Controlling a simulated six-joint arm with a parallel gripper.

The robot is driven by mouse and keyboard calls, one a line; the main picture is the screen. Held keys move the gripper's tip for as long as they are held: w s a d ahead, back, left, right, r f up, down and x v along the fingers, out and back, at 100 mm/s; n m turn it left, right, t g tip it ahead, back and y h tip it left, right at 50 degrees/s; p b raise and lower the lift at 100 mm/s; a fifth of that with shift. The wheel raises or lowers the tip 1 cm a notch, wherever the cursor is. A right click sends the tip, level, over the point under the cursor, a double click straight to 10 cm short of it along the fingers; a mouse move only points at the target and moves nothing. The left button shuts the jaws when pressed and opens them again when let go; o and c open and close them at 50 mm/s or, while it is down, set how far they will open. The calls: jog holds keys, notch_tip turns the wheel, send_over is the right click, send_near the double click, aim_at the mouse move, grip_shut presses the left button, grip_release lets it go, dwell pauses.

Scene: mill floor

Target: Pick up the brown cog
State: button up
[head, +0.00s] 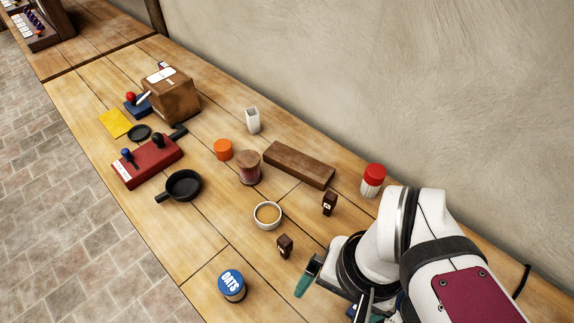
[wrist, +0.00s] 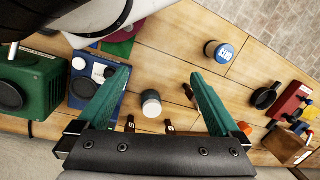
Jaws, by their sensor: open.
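I cannot make out a toothed brown cog in either view. Two small dark brown blocks with pale marks stand on the bench in the head view, one (head: 285,245) in front of the cup and one (head: 329,203) to its right. Small dark brown pieces also show in the wrist view, one (wrist: 188,91) by the right finger. My gripper (head: 332,300) is at the near end of the bench, partly hidden by my arm. In the wrist view my gripper (wrist: 160,78) has its teal fingers wide apart, with nothing held between them.
A cup (head: 267,216), blue-lidded oats tin (head: 232,286), black pan (head: 182,186), red control box (head: 148,161), long brown block (head: 299,164), red-lidded jar (head: 373,180) and carton (head: 171,96) stand on the bench. A green box (wrist: 22,86) is at the wrist view's left.

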jog(key=c, duration=0.6)
jog(key=shift+o, duration=0.2)
jog(key=n+g+h, duration=0.3)
jog(key=n+h, duration=0.2)
jog(key=n, duration=0.9)
send_over(284, 239)
jog(key=w+a, duration=0.4)
notch_tip(284, 239, down, 2)
jog(key=x, duration=1.6)
